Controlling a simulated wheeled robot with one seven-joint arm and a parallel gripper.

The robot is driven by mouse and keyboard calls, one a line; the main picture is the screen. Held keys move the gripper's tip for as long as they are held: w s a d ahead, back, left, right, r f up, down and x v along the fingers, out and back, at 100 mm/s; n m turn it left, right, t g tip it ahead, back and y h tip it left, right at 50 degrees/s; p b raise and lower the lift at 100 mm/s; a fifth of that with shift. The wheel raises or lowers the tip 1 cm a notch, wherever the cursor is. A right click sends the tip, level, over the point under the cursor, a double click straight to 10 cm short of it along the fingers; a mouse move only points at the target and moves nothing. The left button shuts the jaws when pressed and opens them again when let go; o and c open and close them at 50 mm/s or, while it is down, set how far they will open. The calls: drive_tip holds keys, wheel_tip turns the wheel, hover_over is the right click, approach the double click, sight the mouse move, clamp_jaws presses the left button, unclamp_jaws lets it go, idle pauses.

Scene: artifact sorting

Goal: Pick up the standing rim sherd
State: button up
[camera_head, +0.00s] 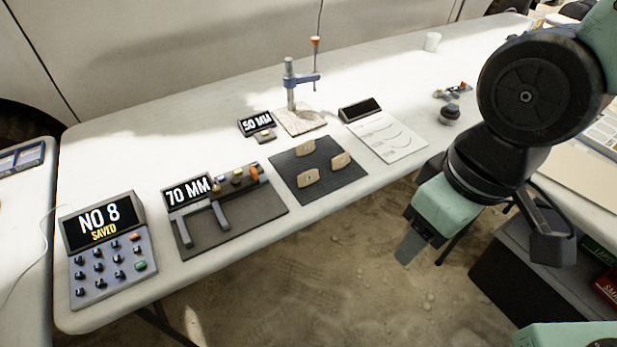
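Several tan sherd-like pieces are on a dark square mat (333,183) at the middle of the table. One is at the back (305,147), one at the right (340,160) and one at the front left (308,177), with a small dark mark. At this size I cannot tell for sure which is the rim sherd or which stands upright. My gripper (409,248) hangs beyond the table's front edge, to the right of and apart from the mat. Its fingers overlap in this view, so their opening is hidden. I see nothing held between them.
A keypad reading "NO 8 SAVED" (103,250) and a caliper station reading "70 MM" (222,208) stand left of the mat. Behind it is a post stand (291,85) with a "50 MM" display (256,123). A curve sheet (388,135) lies at the right. A white cup (432,41) stands farther back.

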drive_tip(key=o, duration=0.4)
drive_tip(key=w+a+f+t+y, duration=0.1)
drive_tip(key=w+a+f, duration=0.1)
drive_tip(key=w+f, duration=0.1)
drive_tip(key=w+a+f+t+y, duration=0.1)
drive_tip(key=w+a+f, duration=0.1)
drive_tip(key=w+f, duration=0.1)
drive_tip(key=w+a+f+t+y, duration=0.1)
drive_tip(key=w+a+f+t, duration=0.1)
drive_tip(key=w+a+f, duration=0.1)
drive_tip(key=shift+w+f+m+b, duration=0.3)
drive_tip(key=shift+w+m, duration=0.1)
drive_tip(key=shift+w, duration=0.2)
drive_tip(key=shift+c, duration=0.2)
drive_tip(key=t+y+b, duration=0.3)
drive_tip(key=t+b, duration=0.4)
drive_tip(key=b, duration=0.6)
approach(309, 177)
drive_tip(key=p+x, duration=0.1)
drive_tip(key=x, duration=0.8)
